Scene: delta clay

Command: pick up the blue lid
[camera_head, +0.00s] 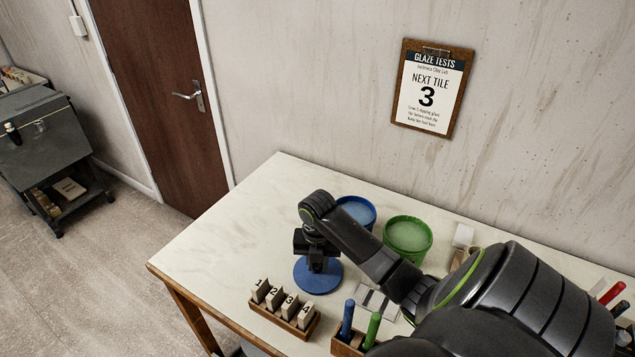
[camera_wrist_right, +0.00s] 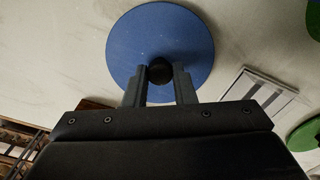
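The blue lid (camera_head: 318,276) is a flat round disc with a dark knob, low at the table, left of the blue and green tubs. It also shows in the right wrist view (camera_wrist_right: 160,35), with its knob between the fingertips. My right gripper (camera_head: 317,266) points down over the lid's middle. In the right wrist view my right gripper (camera_wrist_right: 160,75) has one finger on each side of the knob, with the gap about as wide as the knob, so it looks shut on it. Whether the lid touches the table is unclear. My left gripper is out of view.
A blue tub (camera_head: 357,210) and a green tub (camera_head: 408,238) stand behind my right arm. Numbered tiles in a wooden rack (camera_head: 284,313) and a wooden holder (camera_head: 347,346) with blue and green sticks are in front. The table's left part is clear.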

